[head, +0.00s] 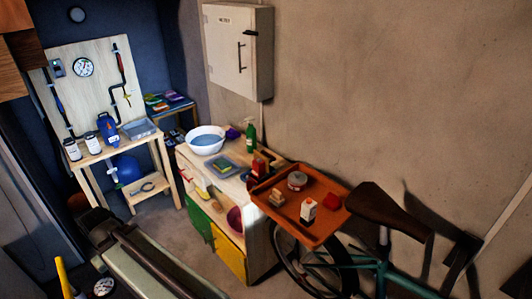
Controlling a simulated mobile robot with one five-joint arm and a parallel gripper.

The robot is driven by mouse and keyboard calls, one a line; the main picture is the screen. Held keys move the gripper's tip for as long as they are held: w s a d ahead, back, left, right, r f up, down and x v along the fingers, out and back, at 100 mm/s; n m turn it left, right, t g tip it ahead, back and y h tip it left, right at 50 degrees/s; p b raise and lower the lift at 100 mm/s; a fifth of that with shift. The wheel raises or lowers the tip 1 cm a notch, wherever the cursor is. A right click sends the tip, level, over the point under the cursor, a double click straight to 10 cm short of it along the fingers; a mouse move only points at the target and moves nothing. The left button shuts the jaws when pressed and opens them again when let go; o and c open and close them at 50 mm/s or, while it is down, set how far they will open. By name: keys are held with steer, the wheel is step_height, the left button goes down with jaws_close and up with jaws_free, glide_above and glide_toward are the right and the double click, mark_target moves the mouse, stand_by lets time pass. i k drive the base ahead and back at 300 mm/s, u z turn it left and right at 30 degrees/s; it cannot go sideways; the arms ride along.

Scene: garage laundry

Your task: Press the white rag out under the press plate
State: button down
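I cannot make out a white rag or a press plate for certain. A small pale item (200,186) shows at the upper front of the wooden cabinet (262,232), too small to identify. On the cabinet top stand a white basin (206,139) with bluish contents and a grey tray (222,167) with a green and yellow sponge-like piece on it. My gripper cannot be seen in the head view, so its hold is not shown.
An orange tray (283,219) with small boxes and a tin sits right of the cabinet, by a bicycle (378,208). A workbench (140,136) with jars stands at the back left. A long pale bench-like object (150,272) lies front left. Some floor between is clear.

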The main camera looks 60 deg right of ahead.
mark_target(265, 159)
steer(key=z, duration=0.05)
steer(key=i, duration=0.95)
steer(key=u, duration=0.1)
